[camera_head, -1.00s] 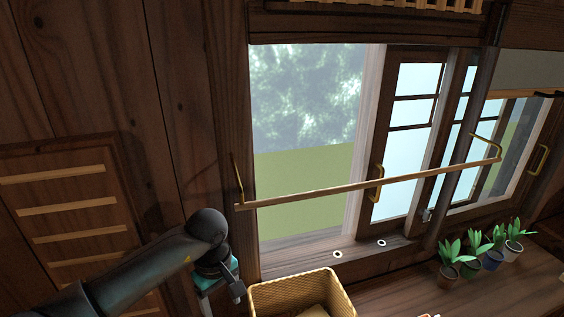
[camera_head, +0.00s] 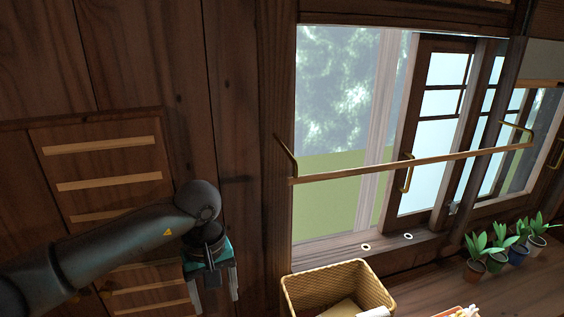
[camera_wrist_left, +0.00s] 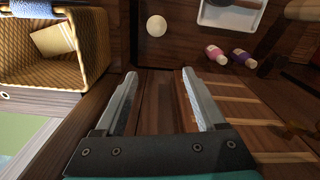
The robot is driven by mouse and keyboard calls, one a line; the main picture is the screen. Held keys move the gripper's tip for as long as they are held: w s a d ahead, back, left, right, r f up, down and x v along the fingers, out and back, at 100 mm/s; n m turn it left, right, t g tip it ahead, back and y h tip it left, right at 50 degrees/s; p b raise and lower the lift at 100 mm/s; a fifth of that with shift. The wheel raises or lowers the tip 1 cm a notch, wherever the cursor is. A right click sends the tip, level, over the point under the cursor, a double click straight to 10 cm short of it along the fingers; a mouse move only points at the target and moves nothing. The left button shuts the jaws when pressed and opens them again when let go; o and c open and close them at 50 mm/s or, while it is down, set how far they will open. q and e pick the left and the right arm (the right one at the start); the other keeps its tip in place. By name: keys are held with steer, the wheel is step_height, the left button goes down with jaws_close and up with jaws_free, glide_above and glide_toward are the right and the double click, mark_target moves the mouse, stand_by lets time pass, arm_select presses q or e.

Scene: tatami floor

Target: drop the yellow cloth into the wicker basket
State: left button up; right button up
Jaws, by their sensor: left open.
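The wicker basket (camera_head: 297,297) stands at the bottom middle of the head view, cut off by the frame edge. It also shows at the upper left of the left wrist view (camera_wrist_left: 30,77). A flat pale yellowish piece (camera_wrist_left: 52,40) lies inside it; I cannot tell if this is the yellow cloth. No other yellow cloth is clear in view. My left gripper (camera_head: 215,291) is left of the basket, apart from it, fingers pointing down. In the left wrist view (camera_wrist_left: 160,82) its fingers are spread with nothing between them. My right gripper is not in view.
A wooden rail (camera_head: 400,165) crosses in front of the window. Several potted plants (camera_head: 474,268) stand on the right. Slatted wood (camera_head: 105,145) is behind my left arm. The wrist view shows a white round thing (camera_wrist_left: 156,26), a white tray (camera_wrist_left: 228,14) and two small bottles (camera_wrist_left: 215,54).

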arm_select(q)
steer(key=s+a+m+b, duration=0.2)
steer(key=s+m+b, duration=0.2)
steer(key=s+b, duration=0.3)
steer(key=shift+s+f+m, duration=0.15)
steer(key=shift+f+m, duration=0.15)
steer(key=shift+f, duration=0.1)
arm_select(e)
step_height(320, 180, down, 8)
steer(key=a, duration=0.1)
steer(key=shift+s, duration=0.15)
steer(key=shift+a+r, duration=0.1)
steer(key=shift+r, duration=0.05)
